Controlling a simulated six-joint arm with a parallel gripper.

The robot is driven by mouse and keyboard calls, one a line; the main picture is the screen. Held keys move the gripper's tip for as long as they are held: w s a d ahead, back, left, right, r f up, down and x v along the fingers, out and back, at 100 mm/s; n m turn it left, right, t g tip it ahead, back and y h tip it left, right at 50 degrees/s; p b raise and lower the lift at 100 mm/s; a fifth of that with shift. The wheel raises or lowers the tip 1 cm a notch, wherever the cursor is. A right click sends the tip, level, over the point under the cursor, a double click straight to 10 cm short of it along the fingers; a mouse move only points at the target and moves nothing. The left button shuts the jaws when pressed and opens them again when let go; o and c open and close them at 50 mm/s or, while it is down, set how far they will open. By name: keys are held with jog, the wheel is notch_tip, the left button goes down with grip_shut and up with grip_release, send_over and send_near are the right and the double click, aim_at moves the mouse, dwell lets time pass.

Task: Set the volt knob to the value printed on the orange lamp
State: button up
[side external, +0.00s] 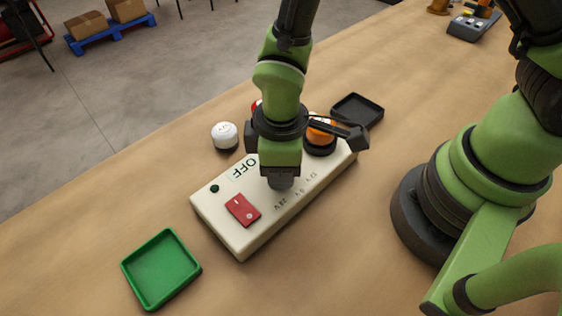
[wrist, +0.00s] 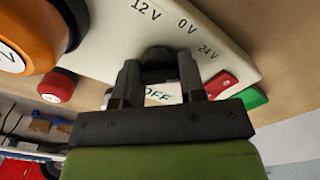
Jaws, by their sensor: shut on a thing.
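A cream control box (side external: 222,212) lies on the wooden table. Its dark volt knob (wrist: 158,56) has 12 V, 0 V and 24 V printed beside it. My gripper (side external: 281,176) points down over the box with its fingers on either side of the knob, shut on it; the fingers also show in the wrist view (wrist: 158,80). The knob's pointing direction is hidden. The orange lamp (side external: 321,134) stands on a black base at the box's far end. In the wrist view the orange lamp (wrist: 35,30) has a white label, cut off, with only a V readable.
The box carries an OFF display (side external: 243,168), a red rocker switch (side external: 243,210) and a small dark green light (side external: 214,188). A white lamp (side external: 224,134) and a red lamp (wrist: 58,87) stand behind. A green tray (side external: 161,269) and a black tray (side external: 366,106) lie at opposite ends.

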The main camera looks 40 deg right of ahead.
dwell(0.3)
jog(key=o, duration=0.9)
notch_tip(320, 180, up, 10)
jog(key=shift+f, duration=0.1)
jog(key=s+d+r+m+t, duration=0.2)
jog(key=s+d+r+m, duration=0.1)
jog(key=d+r+m, duration=0.1)
jog(key=s+d+r+m+t+y, duration=0.1)
jog(key=s+d+r+m+t, duration=0.1)
jog(key=d+r+m, duration=0.2)
jog(key=s+d+r+m+t+y, duration=0.1)
jog(key=s+d+r+m+t, duration=0.2)
jog(key=r, duration=0.5)
jog(key=shift+s+d+r+m, duration=0.1)
jog(key=shift+s+d+m, duration=0.1)
jog(key=shift+d+m, duration=0.3)
jog(key=shift+s+d+r+m, duration=0.1)
jog(key=shift+s+d+m, duration=0.05)
jog(key=shift+d+m, duration=0.3)
